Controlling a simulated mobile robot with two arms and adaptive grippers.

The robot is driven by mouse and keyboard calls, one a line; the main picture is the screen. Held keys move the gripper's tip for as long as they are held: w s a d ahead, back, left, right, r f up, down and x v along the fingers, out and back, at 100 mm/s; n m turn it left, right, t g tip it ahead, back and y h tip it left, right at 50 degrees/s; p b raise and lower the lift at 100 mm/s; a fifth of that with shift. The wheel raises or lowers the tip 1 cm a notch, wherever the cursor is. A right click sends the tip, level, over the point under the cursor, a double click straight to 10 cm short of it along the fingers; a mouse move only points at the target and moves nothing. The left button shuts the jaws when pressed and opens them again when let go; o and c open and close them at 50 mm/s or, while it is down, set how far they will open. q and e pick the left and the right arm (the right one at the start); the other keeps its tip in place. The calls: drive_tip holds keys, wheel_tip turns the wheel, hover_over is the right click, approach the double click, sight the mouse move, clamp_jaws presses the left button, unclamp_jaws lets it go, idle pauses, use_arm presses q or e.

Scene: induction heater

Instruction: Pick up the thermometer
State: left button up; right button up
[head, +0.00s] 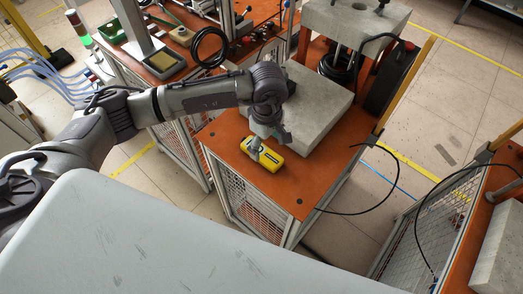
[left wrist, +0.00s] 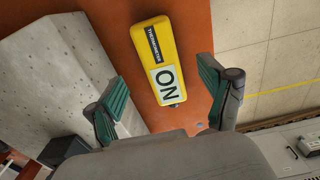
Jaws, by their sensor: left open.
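The thermometer (head: 271,161) is a yellow box lying on the orange table top (head: 224,137), in front of a grey slab. My left gripper (head: 268,150) is above the thermometer, pointing down. In the left wrist view its green-padded fingers (left wrist: 162,98) are spread apart, with the lower end of the thermometer between them in the picture and nothing gripped. Whether a finger touches it, I cannot tell. My right gripper is not in view.
The grey slab (head: 316,106) lies right behind the thermometer. A black cable (head: 361,208) loops past the table's right edge. Another orange bench (head: 170,72) with tools and coiled cable stands behind left. Bare table top lies in front of the thermometer.

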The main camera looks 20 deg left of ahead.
sight(268, 155)
use_arm(q)
drive_tip(key=f, duration=0.1)
drive_tip(key=f+p, duration=0.1)
drive_tip(key=f, duration=0.1)
drive_tip(key=f+p, duration=0.1)
drive_tip(key=shift+s+d+f, duration=0.15)
drive_tip(key=shift+d+f, duration=0.05)
drive_tip(key=shift+d, duration=0.1)
drive_tip(key=shift+f, duration=0.35)
drive_tip(key=c, duration=1.3)
drive_tip(key=shift+c, duration=0.2)
drive_tip(key=shift+r, duration=0.1)
